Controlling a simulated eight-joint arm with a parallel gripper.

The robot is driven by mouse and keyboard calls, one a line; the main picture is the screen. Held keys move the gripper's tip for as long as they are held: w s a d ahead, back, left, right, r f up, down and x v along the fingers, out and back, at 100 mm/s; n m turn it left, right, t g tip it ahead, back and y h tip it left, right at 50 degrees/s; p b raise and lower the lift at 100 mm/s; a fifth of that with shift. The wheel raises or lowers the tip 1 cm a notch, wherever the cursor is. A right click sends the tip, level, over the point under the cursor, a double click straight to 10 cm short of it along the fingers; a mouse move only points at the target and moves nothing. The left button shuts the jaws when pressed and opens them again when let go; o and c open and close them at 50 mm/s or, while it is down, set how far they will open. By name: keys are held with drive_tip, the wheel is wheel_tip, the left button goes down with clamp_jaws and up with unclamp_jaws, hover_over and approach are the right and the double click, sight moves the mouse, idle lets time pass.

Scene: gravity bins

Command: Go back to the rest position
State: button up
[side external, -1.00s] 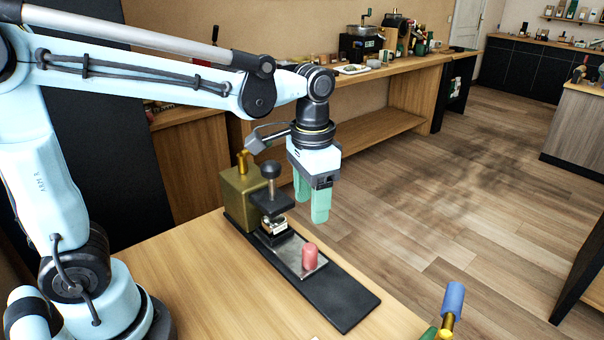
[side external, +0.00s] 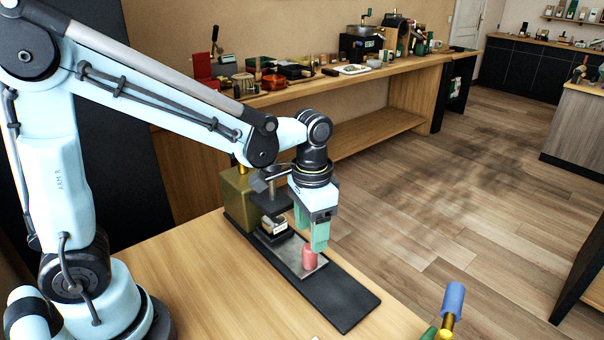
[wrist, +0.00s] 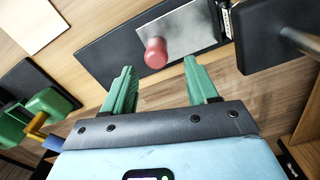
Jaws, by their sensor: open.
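My gripper (side external: 311,236) has pale green fingers and points down above the black base plate of a small press. In the wrist view its two fingers (wrist: 162,85) stand apart with nothing between them. A red cylindrical knob (side external: 309,257) stands on the grey metal plate (side external: 290,257) of the press, just below the fingers in the side view. In the wrist view the red knob (wrist: 156,52) lies beyond the fingertips. Whether a finger touches it cannot be told.
The press has a black base (side external: 345,301) and a brass-coloured block (side external: 238,192) on the wooden table (side external: 195,285). A blue-handled tool (side external: 453,300) stands at the front right. A long back counter (side external: 400,68) holds several items. Open floor lies to the right.

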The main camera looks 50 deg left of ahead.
drive_tip(key=shift+f, duration=2.7)
